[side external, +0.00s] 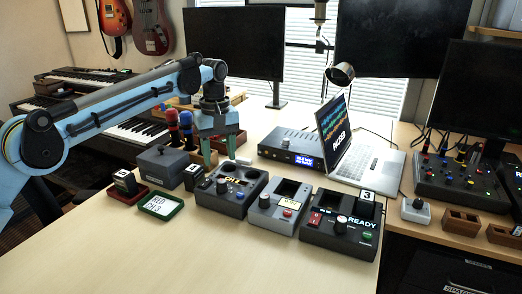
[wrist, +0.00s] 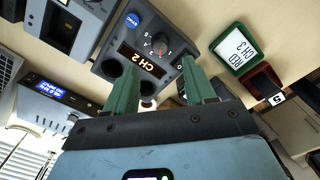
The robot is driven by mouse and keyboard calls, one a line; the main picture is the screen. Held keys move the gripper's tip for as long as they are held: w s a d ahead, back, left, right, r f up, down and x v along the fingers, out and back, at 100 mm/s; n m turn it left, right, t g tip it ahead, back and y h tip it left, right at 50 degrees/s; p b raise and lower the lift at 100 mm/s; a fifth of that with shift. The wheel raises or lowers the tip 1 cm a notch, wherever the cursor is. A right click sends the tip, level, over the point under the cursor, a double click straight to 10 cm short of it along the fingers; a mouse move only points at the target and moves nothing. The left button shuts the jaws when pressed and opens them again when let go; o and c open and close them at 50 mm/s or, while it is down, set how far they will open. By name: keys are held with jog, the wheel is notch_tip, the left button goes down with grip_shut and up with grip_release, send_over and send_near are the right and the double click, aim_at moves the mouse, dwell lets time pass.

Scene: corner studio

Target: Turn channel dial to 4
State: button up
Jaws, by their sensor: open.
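The dark grey channel unit (side external: 238,205) stands on the wooden table and also shows in the wrist view (wrist: 115,68). Its orange display (wrist: 142,61) reads CH 2 in the wrist view. The channel dial (wrist: 161,45) is a small round knob with a red mark, beside the display; small marks around it are too small to read surely. In the side view the dial (side external: 222,187) is on the unit's left part. My gripper (side external: 221,162), with green fingers, is open above the unit's back. In the wrist view its fingertips (wrist: 162,63) stand apart, with the dial beyond the gap.
A green-framed card (side external: 161,205) reading RED CH 3 lies left of the unit. A grey box (side external: 270,212) and a dark console (side external: 342,224) reading READY stand to its right. A laptop (side external: 362,160) is behind. The table front is clear.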

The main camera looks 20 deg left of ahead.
aim_at(221, 181)
notch_tip(221, 181, down, 8)
dwell(0.5)
grip_shut()
